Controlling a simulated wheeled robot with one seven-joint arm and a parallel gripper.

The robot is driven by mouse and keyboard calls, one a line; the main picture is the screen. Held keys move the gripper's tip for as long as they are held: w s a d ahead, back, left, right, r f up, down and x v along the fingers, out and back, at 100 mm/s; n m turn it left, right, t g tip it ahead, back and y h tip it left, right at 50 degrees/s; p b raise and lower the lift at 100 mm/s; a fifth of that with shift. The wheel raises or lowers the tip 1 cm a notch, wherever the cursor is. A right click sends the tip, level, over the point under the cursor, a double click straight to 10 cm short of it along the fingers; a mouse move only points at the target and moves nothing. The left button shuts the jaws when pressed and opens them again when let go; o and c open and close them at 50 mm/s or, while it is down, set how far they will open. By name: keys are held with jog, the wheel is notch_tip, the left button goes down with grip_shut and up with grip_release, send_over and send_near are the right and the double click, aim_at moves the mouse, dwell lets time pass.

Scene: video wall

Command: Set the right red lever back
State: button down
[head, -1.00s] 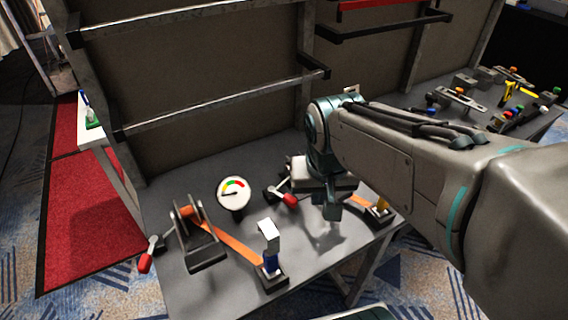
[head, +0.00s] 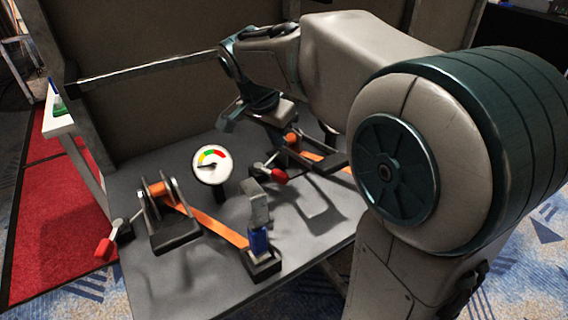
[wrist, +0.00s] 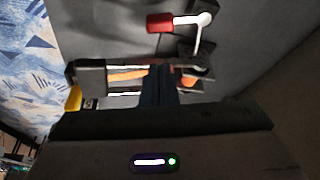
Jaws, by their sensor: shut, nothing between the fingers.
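The right red lever (head: 279,176) is a short metal arm with a red grip, beside the right strap mechanism (head: 322,160) on the grey table. In the head view its grip points toward the right and front. In the wrist view the red grip (wrist: 159,22) is at the top, with its pivot to the right. My gripper (head: 228,122) is above the table, behind the gauge and the lever, apart from the lever. In the wrist view its dark fingers (wrist: 158,78) are shut and empty, overlapping the orange strap (wrist: 125,75).
The left red lever (head: 104,248) is on the left strap mechanism (head: 172,232). A round gauge (head: 211,163) stands between the two mechanisms. A blue and grey buckle post (head: 258,240) is at the front. A frame panel (head: 150,110) rises behind the table.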

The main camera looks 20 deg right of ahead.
aim_at(270, 172)
jog(key=b+x, duration=0.2)
jog(key=x, duration=0.8)
